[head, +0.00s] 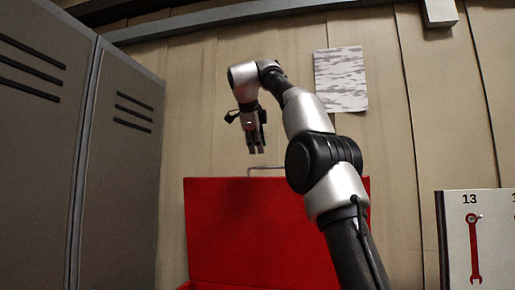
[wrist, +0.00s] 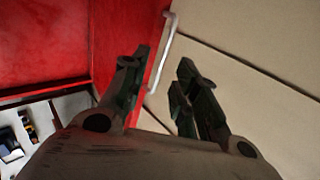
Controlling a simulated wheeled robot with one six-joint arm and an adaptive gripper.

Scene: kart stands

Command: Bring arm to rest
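My arm rises from the lower right of the head view and bends over to the left. My gripper (head: 257,148) hangs fingers down in front of the wall, just above the red box or lid (head: 255,232). In the wrist view my gripper (wrist: 160,78) shows two dark fingers spread apart with nothing between them. The red panel (wrist: 120,40) and a pale metal handle (wrist: 163,52) lie beyond the fingertips. The handle also shows in the head view (head: 266,168) along the top edge of the red panel, below the gripper. I cannot tell the exact gap to it.
Grey lockers (head: 115,165) stand at the left. A white board with a red wrench picture (head: 472,245) and the number 13 is at the right. A patterned sheet (head: 341,80) hangs on the panelled wall. Small items (wrist: 25,130) lie at the wrist view's lower left.

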